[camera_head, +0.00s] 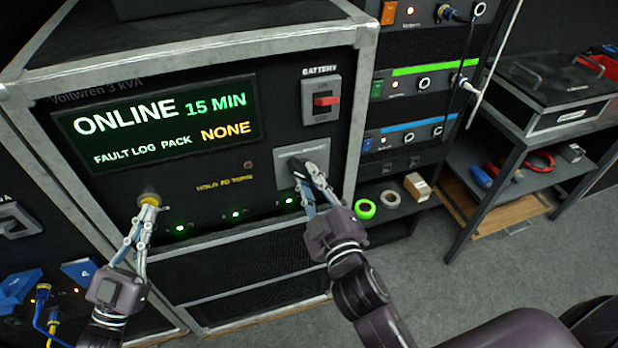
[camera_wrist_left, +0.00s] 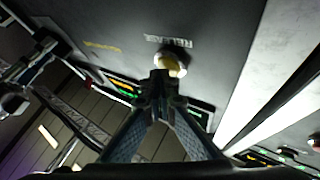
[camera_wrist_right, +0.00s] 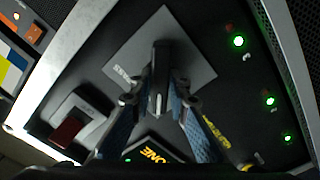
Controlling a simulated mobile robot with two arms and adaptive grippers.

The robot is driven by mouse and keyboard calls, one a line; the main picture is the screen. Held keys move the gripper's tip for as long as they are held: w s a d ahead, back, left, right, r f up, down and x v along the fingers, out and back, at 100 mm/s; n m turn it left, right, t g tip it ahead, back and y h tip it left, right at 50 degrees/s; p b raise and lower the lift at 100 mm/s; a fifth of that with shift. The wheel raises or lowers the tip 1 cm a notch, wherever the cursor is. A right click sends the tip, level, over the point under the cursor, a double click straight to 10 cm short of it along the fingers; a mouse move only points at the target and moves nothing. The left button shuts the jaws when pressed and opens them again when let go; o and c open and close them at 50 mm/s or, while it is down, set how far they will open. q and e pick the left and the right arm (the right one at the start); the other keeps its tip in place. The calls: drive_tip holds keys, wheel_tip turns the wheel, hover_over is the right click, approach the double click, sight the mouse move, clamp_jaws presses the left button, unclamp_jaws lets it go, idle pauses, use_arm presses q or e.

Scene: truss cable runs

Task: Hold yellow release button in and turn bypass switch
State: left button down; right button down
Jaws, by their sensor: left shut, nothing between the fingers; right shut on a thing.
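The yellow release button (camera_head: 150,199) is on the lower left of the front panel of the Voltwren unit (camera_head: 300,60). My left gripper (camera_head: 148,206) is shut and empty, its tips against the button; the left wrist view shows the button (camera_wrist_left: 170,65) just past the tips. The bypass switch is a dark handle (camera_wrist_right: 158,60) on a grey square plate (camera_head: 322,152) at the panel's lower right. My right gripper (camera_head: 302,172) is shut on this handle, and its fingers hide part of it. The display reads ONLINE, 15 MIN, FAULT LOG, PACK NONE.
A battery breaker with a red rocker (camera_head: 327,101) sits above the bypass plate. Yellow lettering HOLD TO TURN (camera_head: 224,184) lies between the two controls. Green lamps (camera_head: 236,214) run below. A rack (camera_head: 420,90) and a shelf table (camera_head: 520,150) stand at the right.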

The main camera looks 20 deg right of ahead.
idle(0.4)
drive_tip(key=c, duration=1.8)
unclamp_jaws()
drive_tip(key=shift+c, duration=0.2)
drive_tip(key=shift+s, duration=0.1)
drive_tip(key=s, duration=1.2)
use_arm(q)
drive_tip(key=shift+s, duration=0.1)
use_arm(e)
drive_tip(key=shift+w+r, duration=0.1)
use_arm(q)
drive_tip(key=shift+s+p, duration=0.4)
drive_tip(key=shift+s, duration=0.4)
use_arm(e)
drive_tip(key=shift+r, duration=0.3)
